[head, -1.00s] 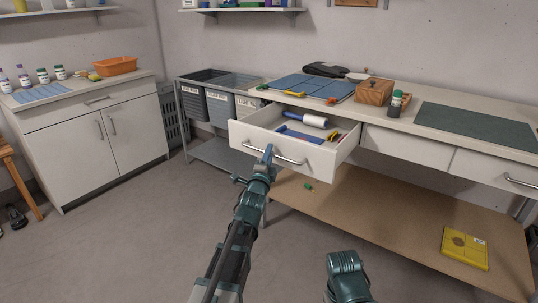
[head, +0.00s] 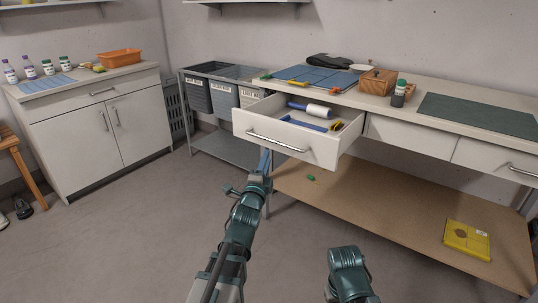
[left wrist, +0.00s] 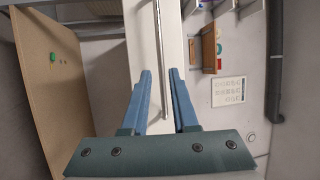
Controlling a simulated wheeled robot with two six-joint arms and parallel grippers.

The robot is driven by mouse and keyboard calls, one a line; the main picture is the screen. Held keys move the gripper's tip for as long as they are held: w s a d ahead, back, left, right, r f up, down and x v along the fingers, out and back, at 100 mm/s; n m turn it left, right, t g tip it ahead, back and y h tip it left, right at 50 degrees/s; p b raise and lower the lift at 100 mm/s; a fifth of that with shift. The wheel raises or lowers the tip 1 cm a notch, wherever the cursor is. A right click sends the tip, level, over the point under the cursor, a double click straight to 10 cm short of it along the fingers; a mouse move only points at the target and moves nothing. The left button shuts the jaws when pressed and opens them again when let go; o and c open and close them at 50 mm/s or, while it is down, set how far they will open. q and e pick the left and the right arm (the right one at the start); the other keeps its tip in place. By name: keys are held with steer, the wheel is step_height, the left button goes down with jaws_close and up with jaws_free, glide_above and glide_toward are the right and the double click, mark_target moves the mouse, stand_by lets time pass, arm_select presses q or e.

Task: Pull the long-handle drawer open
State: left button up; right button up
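The long-handle drawer (head: 320,146) stands pulled out from the bench in the head view, with its inside showing. Its long metal bar handle (head: 277,142) runs across the white front. My left gripper (head: 266,158) is just below and in front of this handle, apart from it. In the left wrist view my left gripper (left wrist: 160,85) has its two blue fingers spread with nothing held. The handle (left wrist: 161,60) shows beyond and between the fingertips, in front of the white drawer front (left wrist: 146,40). Of my right arm only a dark green link shows at the bottom; its gripper is out of view.
The drawer holds a white roller (head: 318,110) and a blue-handled tool (head: 303,122). A wooden box (head: 378,82) and a green mat (head: 480,115) lie on the bench. A lower shelf (head: 390,210) carries a yellow item (head: 467,240).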

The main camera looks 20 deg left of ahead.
arm_select(q)
steer(key=s, duration=0.3)
steer(key=shift+s+d+f, duration=0.1)
steer(key=shift+s+f, duration=0.25)
arm_select(e)
steer(key=shift+s+f, duration=0.35)
steer(key=shift+s, duration=0.05)
arm_select(q)
steer(key=s+d+f+n+g, duration=0.3)
steer(key=d+f+n+g, duration=0.15)
steer(key=f, duration=0.45)
steer(key=s+d+f+n+g, duration=0.3)
steer(key=d+f+g, duration=0.25)
steer(key=f, duration=0.35)
steer(key=s+d+f+n+g, duration=0.3)
steer(key=s+f+g, duration=0.15)
steer(key=s, duration=0.55)
steer(key=s+d+f+n+g, duration=0.25)
steer(key=s+g, duration=0.35)
steer(key=s, duration=0.4)
step_height(320, 180, up, 35)
steer(key=p, duration=3.5)
steer(key=shift+w+d+f, duration=0.2)
steer(key=shift+w+d, duration=0.05)
arm_select(e)
step_height(320, 180, up, 35)
steer(key=shift+r, duration=0.2)
